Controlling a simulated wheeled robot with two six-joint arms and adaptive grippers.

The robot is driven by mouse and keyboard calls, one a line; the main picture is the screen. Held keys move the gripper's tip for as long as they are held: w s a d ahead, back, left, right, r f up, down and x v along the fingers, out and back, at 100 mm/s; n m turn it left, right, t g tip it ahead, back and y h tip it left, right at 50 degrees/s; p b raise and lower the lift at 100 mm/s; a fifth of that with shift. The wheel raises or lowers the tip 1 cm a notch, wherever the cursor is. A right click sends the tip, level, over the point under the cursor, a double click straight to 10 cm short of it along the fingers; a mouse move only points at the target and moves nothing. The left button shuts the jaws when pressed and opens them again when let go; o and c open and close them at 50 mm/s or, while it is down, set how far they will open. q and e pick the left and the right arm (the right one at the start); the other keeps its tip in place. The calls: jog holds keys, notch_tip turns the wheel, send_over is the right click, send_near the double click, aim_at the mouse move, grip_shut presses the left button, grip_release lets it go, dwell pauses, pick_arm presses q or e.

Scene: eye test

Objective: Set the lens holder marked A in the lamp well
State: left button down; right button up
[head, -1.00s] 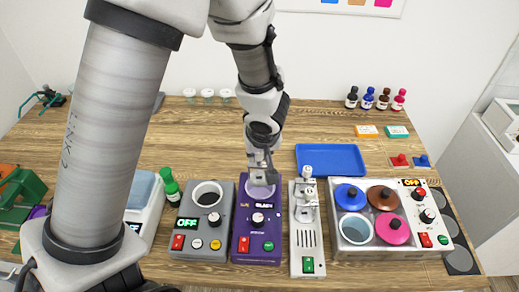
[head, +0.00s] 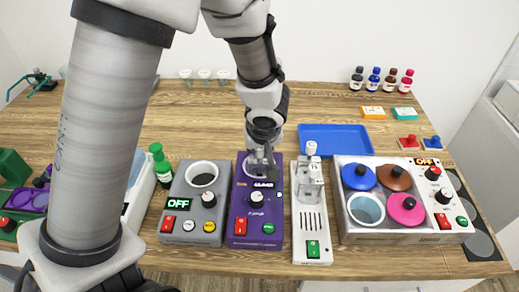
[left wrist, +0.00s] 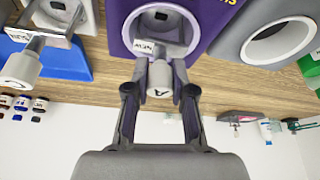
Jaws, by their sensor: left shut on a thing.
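My left gripper (head: 262,164) is shut on a pale grey lens holder, whose round knob (left wrist: 160,82) appears to carry an A in the left wrist view. It is over the round opening of the purple unit (head: 244,205); in the left wrist view that opening (left wrist: 163,14) shows behind the holder's block. I cannot tell whether the holder touches or enters it. A second lens holder (head: 311,168) with a marked knob (left wrist: 20,68) stands on the slim white unit (head: 311,242). Which opening is called the lamp well is not readable. My right gripper is not in view.
A grey unit (head: 190,230) with a round opening and OFF display stands left of the purple one. A pot unit (head: 375,237) with coloured lids stands right. A blue tray (head: 335,140) lies behind, with bottles (head: 373,80) at the back.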

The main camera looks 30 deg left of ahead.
pick_arm(q)
jog(key=shift+f+b, duration=0.3)
jog(key=shift+b, duration=0.1)
dwell(0.6)
jog(key=c, duration=0.6)
grip_release()
jog(key=shift+r+p, duration=2.45)
jog(key=shift+r, duration=0.6)
